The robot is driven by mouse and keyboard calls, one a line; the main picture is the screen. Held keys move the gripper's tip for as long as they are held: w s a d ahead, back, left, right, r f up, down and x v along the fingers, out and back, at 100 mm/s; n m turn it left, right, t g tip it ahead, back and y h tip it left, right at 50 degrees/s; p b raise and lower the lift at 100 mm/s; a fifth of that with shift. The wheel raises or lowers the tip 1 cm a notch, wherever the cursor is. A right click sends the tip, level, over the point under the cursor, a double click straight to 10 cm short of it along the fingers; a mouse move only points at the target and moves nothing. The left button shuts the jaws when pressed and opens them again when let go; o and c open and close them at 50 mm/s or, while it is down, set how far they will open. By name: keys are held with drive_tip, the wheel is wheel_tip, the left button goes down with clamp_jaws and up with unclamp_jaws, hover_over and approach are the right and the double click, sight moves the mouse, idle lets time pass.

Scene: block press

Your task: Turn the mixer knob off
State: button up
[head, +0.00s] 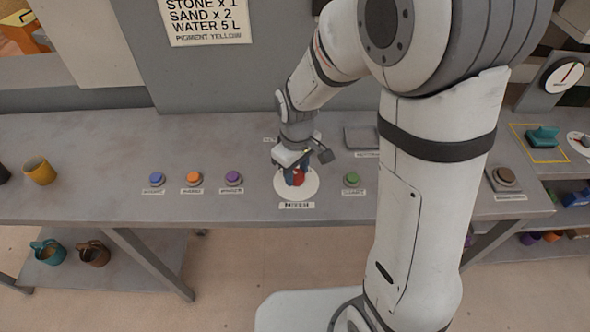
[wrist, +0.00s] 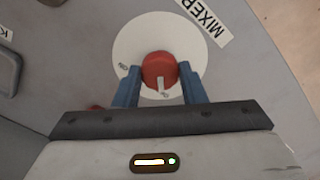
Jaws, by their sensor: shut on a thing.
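The mixer knob is red (wrist: 158,68) with a pale pointer mark, on a round white dial plate (wrist: 188,32) labelled MIXER. In the wrist view the pointer is toward the bottom of the picture, near one of the small dial markings. The knob also shows in the head view (head: 299,177), partly hidden by the gripper. My gripper (wrist: 158,80) has its blue fingers on both sides of the knob, shut on it.
Blue (head: 157,179), orange (head: 194,178) and purple (head: 233,178) buttons stand left of the dial, and a green button (head: 352,179) stands to its right. A yellow mug (head: 40,171) is at the far left of the grey bench (head: 90,200).

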sight(297, 174)
drive_tip(key=shift+w+r, duration=0.1)
idle(0.3)
drive_tip(key=o, duration=1)
wheel_tip(297, 174, up, 8)
drive_tip(key=shift+f, duration=0.15)
